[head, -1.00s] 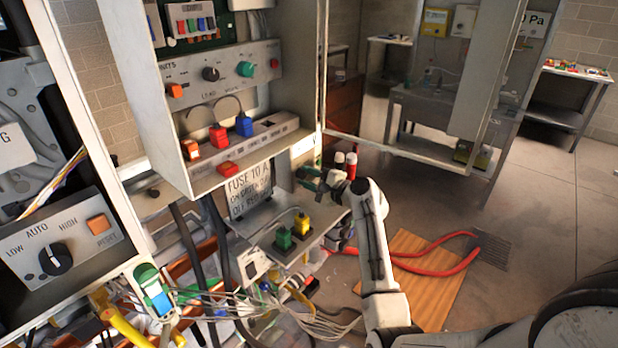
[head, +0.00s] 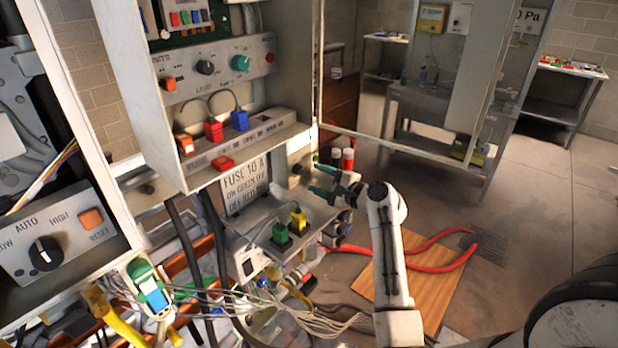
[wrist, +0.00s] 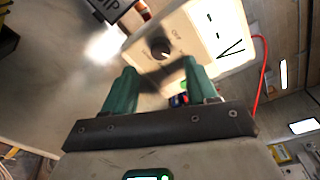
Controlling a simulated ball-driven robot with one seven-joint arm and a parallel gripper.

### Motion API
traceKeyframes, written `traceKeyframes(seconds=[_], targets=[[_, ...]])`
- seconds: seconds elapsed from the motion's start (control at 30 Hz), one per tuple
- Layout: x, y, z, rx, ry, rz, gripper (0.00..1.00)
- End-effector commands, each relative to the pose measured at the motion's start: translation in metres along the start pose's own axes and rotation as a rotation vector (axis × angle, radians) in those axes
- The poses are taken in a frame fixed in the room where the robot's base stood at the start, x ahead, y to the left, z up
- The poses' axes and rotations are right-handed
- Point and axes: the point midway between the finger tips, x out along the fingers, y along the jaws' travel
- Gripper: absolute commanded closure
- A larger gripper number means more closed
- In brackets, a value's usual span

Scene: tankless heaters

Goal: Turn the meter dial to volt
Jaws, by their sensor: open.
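In the wrist view, the meter is a cream panel (wrist: 215,32) with a round black dial (wrist: 160,47). Small lettering that looks like OFF is beside the dial, and a V-shaped mark is farther right; where the dial points is too small to tell. My gripper (wrist: 158,70) is open, with its two teal fingers either side of the dial's line and short of it. Nothing is between them. In the head view my gripper (head: 320,180) is in front of a pale panel with a dark knob (head: 297,168), beside the fuse sign.
Red-topped cylinders (head: 342,158) stand just behind my gripper. A shelf with green (head: 281,233) and yellow (head: 298,218) blocks is below left. Loose cables hang lower left.

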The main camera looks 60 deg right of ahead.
Motion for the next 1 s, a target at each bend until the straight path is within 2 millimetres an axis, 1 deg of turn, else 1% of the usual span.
traceKeyframes(seconds=[0.03,0.1,0.2,0.33,0.5,1.0], targets=[[-0.011,0.002,-0.001,-0.002,0.002,-0.001,0.43],[-0.023,0.002,-0.001,-0.002,0.001,0.0,0.43],[-0.038,0.002,-0.001,0.0,0.0,0.0,0.43],[-0.05,0.001,0.0,-0.001,0.0,0.0,0.43],[-0.055,0.001,0.0,0.0,-0.001,0.001,0.43],[-0.054,0.0,0.0,0.0,-0.001,0.001,0.43]])
